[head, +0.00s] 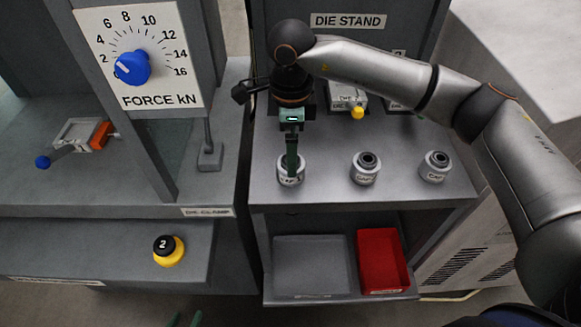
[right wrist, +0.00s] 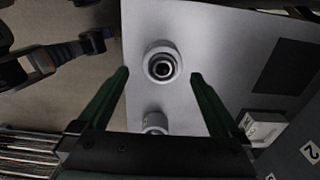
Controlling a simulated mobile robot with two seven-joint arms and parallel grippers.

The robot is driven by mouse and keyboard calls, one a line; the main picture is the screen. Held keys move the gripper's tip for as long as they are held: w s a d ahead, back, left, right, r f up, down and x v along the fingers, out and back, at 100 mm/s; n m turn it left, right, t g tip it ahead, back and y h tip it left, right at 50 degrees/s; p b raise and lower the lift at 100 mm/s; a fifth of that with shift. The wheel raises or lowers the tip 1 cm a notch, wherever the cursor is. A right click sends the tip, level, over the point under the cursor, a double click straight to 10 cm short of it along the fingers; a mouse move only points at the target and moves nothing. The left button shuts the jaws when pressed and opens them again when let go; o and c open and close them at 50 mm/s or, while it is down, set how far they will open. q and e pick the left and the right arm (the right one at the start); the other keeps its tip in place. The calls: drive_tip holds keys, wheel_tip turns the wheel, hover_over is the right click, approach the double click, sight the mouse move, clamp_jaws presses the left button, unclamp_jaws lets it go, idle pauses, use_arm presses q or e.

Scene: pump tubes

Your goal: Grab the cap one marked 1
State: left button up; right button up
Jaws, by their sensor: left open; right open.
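Three round grey-white cups with dark ringed tops stand on the grey bench in the head view: a left cup (head: 290,171), a middle cup (head: 365,168) and a right cup (head: 435,167). Their small labels are too blurred to read, so I cannot tell which is marked 1. My right gripper (head: 291,172) points down over the left cup, partly hiding it. In the right wrist view, its open fingers (right wrist: 160,77) flank a cup (right wrist: 162,64), with gaps on both sides. Another cup (right wrist: 155,122) is partly hidden by the gripper body. My left gripper's open green tips (head: 185,319) show at the bottom edge.
A yellow knob with a black top marked 2 (head: 168,250) sits on the lower left ledge. A red bin (head: 382,262) and a grey tray (head: 311,266) lie on the shelf below. The die stand (head: 348,21) rises behind. A blue dial (head: 132,67) is on the force panel.

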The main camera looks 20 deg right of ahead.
sight(283, 179)
drive_tip(key=f, duration=0.5)
drive_tip(key=shift+w+f+p, duration=0.2)
drive_tip(key=shift+f+p, duration=0.15)
drive_tip(key=shift+p, duration=0.05)
drive_tip(key=shift+c, duration=0.2)
clamp_jaws()
